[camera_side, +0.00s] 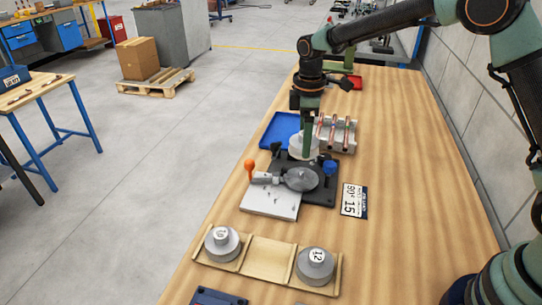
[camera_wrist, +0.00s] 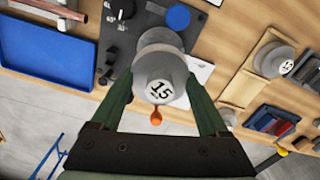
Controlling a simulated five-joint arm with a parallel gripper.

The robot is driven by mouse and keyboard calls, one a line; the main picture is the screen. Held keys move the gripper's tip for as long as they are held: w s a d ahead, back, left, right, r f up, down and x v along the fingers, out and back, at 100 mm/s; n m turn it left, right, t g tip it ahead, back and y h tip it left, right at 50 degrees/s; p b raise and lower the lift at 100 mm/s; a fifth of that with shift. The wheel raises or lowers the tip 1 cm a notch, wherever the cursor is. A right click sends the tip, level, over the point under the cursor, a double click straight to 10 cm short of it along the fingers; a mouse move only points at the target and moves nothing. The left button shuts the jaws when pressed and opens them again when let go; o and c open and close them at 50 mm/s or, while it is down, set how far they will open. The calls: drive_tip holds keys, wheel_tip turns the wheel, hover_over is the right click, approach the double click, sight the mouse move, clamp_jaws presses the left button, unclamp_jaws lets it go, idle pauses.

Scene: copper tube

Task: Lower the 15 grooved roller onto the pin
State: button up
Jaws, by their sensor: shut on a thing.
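The grooved roller marked 15 (camera_wrist: 158,82) is between the two fingers of my gripper (camera_wrist: 160,92) in the wrist view, its number facing the camera. In the side view my gripper (camera_side: 306,150) points down and holds the pale roller (camera_side: 296,146) near the back edge of the black bending fixture (camera_side: 325,190). A grey disc (camera_side: 300,179) sits on the fixture, in front of the held roller. The pin cannot be made out in either view. I cannot tell how far the roller is above the fixture.
The fixture has an orange-knobbed lever (camera_side: 249,165) and a blue knob (camera_side: 329,167). Behind are a blue tray (camera_side: 277,130) and a rack of copper tubes (camera_side: 346,121). In front, a wooden tray (camera_side: 268,252) holds two rollers, with an empty middle bay. A 90°/15 card (camera_side: 354,200) lies right.

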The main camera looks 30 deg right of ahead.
hover_over(302, 172)
drive_tip(key=shift+f, duration=2.85)
drive_tip(key=shift+f, duration=1.6)
drive_tip(key=o, duration=1.6)
drive_tip(key=shift+c, duration=0.2)
wheel_tip(302, 172, up, 12)
drive_tip(key=shift+r, duration=0.1)
